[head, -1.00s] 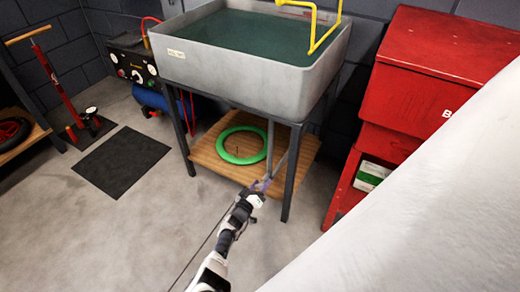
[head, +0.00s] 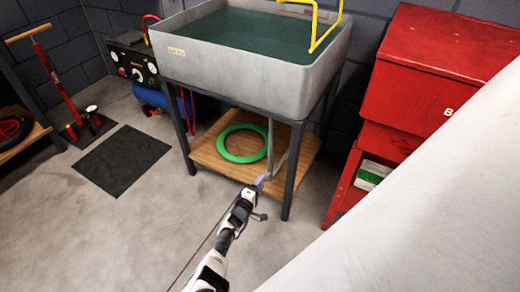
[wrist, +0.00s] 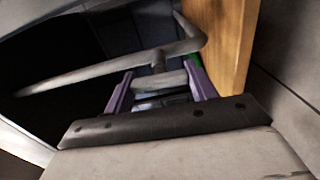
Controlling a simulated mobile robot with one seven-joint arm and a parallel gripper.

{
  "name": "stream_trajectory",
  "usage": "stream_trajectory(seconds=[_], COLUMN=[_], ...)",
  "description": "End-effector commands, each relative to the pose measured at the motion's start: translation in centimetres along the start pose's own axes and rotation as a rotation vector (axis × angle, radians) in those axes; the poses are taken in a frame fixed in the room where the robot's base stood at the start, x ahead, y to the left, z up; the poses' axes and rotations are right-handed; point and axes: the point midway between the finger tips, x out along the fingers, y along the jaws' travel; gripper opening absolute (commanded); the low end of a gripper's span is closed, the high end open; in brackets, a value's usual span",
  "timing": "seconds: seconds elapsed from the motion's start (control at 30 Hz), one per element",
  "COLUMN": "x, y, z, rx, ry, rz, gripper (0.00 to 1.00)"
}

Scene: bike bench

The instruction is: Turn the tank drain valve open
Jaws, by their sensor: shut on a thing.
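The grey tank (head: 255,70) of dark liquid stands on a dark frame. Grey pipework (head: 270,140) hangs under it near the front right leg. My gripper (head: 261,181) is low beside this pipework, at the shelf's front edge. In the wrist view, the purple fingers of my gripper (wrist: 161,83) stand on either side of a short grey bar, the valve handle (wrist: 172,79), and are shut on it. A longer grey pipe (wrist: 100,73) crosses just beyond. The valve body is too small to make out in the head view.
A wooden shelf (head: 207,158) under the tank carries a green ring (head: 224,151); its edge is close to my gripper. The frame's front leg (head: 290,185) stands just to the right. A red cabinet (head: 425,70) is farther right.

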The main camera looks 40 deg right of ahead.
Motion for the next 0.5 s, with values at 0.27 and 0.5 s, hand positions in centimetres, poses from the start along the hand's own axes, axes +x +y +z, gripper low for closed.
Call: stream_trajectory(seconds=[0.27,0.5], x=[-0.09,-0.08], y=[-0.17,-0.17], z=[0.09,0.04], rx=[-0.119,-0.155], ry=[0.0,0.0], rz=[-0.001,-0.002], gripper=[0.34,0.34])
